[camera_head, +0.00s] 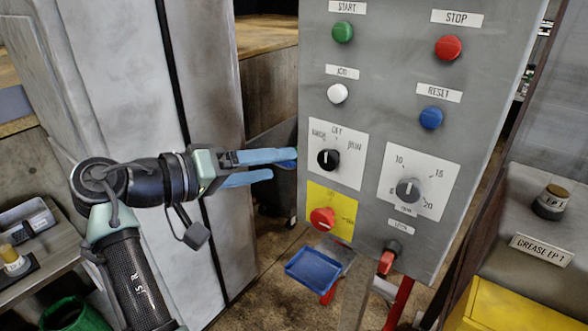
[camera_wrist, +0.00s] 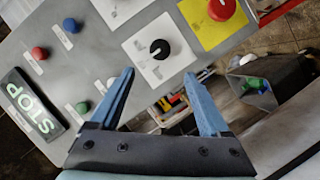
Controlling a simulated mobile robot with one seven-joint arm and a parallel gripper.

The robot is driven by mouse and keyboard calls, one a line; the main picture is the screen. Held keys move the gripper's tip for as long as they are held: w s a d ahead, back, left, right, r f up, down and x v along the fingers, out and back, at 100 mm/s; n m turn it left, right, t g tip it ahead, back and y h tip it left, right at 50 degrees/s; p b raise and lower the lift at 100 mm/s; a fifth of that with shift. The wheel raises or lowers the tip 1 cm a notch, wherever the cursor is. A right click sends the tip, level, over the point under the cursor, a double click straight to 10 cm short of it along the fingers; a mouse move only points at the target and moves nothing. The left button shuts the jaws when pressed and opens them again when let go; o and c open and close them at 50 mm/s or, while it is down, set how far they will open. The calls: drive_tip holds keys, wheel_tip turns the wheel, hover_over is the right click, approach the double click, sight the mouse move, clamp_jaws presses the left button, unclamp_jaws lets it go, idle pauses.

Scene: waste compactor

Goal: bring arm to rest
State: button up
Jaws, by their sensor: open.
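My gripper (camera_head: 272,166) has two blue fingers and stands out to the left of the grey control panel (camera_head: 372,70) in the head view. The fingers are apart with nothing between them. In the wrist view my gripper (camera_wrist: 163,92) points at the panel, with a black selector knob (camera_wrist: 159,49) ahead of the fingers. The same black knob (camera_head: 328,159) lies right of the fingertips in the head view. A red rotary switch (camera_head: 322,219) on a yellow plate sits below it. I cannot tell how far the fingertips are from the panel face.
A tall grey cabinet (camera_head: 205,60) stands behind my arm. A blue tray (camera_head: 318,272) sits below the panel. A bench with a grease jar (camera_head: 551,201) is at right, and a table with a tray (camera_head: 28,222) at lower left. A green bin (camera_head: 75,316) stands below.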

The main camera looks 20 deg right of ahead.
drive_tip(key=shift+v, duration=1)
drive_tip(key=shift+w, duration=0.1)
drive_tip(key=a+r+n+t+y, duration=0.2)
drive_tip(key=a+r+t+y, duration=0.2)
drive_tip(key=r+t+y, duration=0.7)
drive_tip(key=s+a+r+n+t+y, duration=0.1)
drive_tip(key=s+a+r+t+y, duration=0.1)
drive_tip(key=s+r+t, duration=0.9)
drive_tip(key=s+r+y, duration=0.1)
drive_tip(key=s+r, duration=0.5)
drive_tip(key=shift+s+a+r, duration=0.2)
drive_tip(key=shift+s+r, duration=0.15)
